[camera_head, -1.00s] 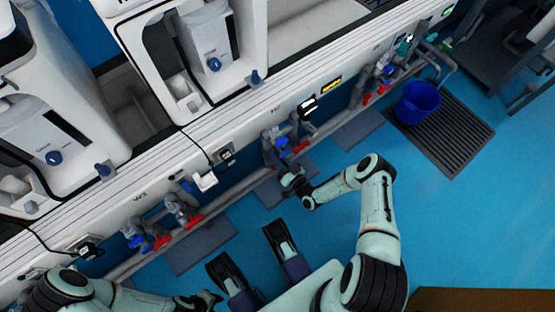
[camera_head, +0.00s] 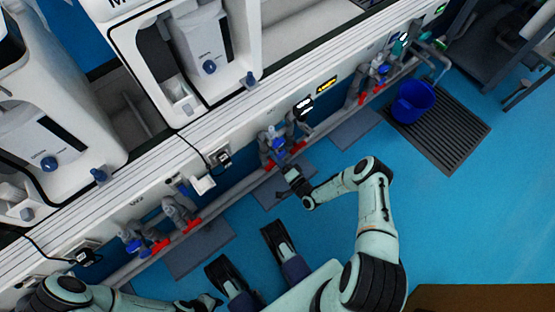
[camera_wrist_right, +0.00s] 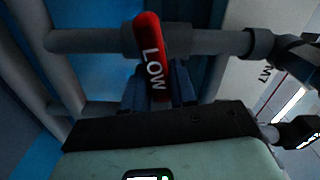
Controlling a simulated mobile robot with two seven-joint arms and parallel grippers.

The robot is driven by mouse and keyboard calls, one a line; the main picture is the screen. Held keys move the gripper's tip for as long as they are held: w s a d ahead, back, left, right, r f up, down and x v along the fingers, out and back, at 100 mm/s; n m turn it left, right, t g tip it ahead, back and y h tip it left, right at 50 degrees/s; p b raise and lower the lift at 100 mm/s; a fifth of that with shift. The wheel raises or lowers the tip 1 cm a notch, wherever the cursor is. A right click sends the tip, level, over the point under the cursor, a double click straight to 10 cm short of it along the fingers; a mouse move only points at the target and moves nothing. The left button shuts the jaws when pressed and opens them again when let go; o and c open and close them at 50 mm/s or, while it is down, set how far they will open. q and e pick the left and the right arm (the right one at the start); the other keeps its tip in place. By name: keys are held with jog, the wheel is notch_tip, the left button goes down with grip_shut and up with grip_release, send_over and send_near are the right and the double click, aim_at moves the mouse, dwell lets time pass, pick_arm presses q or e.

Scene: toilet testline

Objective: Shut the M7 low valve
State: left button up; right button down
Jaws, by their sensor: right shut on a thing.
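The M7 low valve has a red handle (camera_wrist_right: 152,55) marked LOW, in front of a grey horizontal pipe (camera_wrist_right: 85,40) in the right wrist view. My right gripper (camera_wrist_right: 158,88) is shut on the handle's lower part; its fingertips are partly dark and hard to make out. An M7 label (camera_wrist_right: 266,73) shows on the white panel at right. In the head view my right gripper (camera_head: 290,173) is at the middle valve group, just below two red handles (camera_head: 298,148). My left gripper (camera_head: 208,301) is at the bottom, away from the valves; its fingers are too small to read.
Another valve group (camera_head: 160,245) with red and blue handles is at left, and one more (camera_head: 370,85) is at upper right. A blue bucket (camera_head: 413,101) stands on a dark floor grate (camera_head: 450,135). White machines (camera_head: 210,60) line the bench. The blue floor at right is clear.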

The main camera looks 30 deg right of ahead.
jog(key=shift+s+a+f+m, duration=0.1)
jog(key=shift+f+m, duration=0.05)
jog(key=shift+m, duration=0.4)
jog(key=shift+s+f+m, duration=0.1)
jog(key=shift+f+m, duration=0.05)
jog(key=shift+m, duration=0.4)
jog(key=c, duration=1)
grip_release()
jog(key=shift+w, duration=0.1)
jog(key=shift+s, duration=0.2)
pick_arm(q)
jog(key=w+r+t+p, duration=0.2)
jog(key=w+r+p, duration=0.1)
jog(key=w, duration=0.3)
jog(key=shift+d+r, duration=0.2)
jog(key=shift+d, duration=0.2)
pick_arm(e)
jog(key=s+d, duration=0.1)
jog(key=s, duration=1.2)
